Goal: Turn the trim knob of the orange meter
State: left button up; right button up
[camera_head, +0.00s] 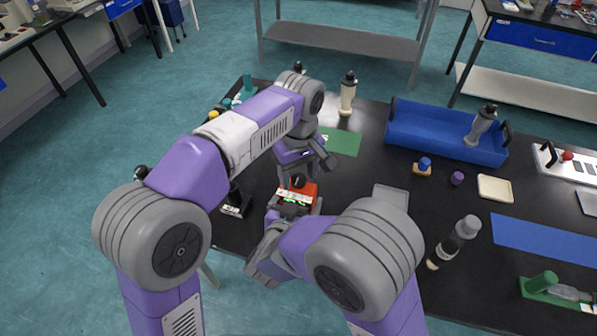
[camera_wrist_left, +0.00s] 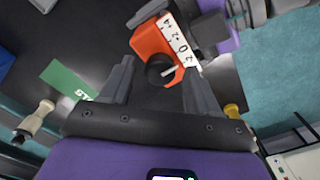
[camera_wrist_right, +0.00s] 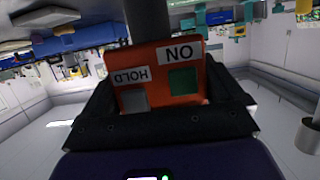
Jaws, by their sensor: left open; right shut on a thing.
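The orange meter (camera_head: 305,187) is held upright over the near part of the black bench. Its black trim knob (camera_head: 298,181) is on top; in the left wrist view the knob (camera_wrist_left: 158,70) has a pale pointer line beside a white scale strip (camera_wrist_left: 180,40). My left gripper (camera_wrist_left: 160,66) is open, one finger on either side of the knob, with visible gaps. My right gripper (camera_wrist_right: 165,95) is shut on the meter's body (camera_wrist_right: 155,60). In the right wrist view a green square, a grey square and ON and HOLD labels show on the meter.
A blue tray (camera_head: 400,142) with a bottle (camera_head: 480,125) stands at the back right. A green mat (camera_head: 345,143) lies behind my left gripper.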

pick_arm(q)
jog(key=c, duration=1.1)
jog(key=shift+o, duration=0.2)
jog(key=shift+m, duration=0.4)
jog(key=m, duration=0.5)
jog(key=shift+m, duration=0.3)
jog(key=m, duration=0.5)
jog(key=shift+m, duration=0.3)
jog(key=o, duration=1.1)
jog(key=shift+c, duration=0.2)
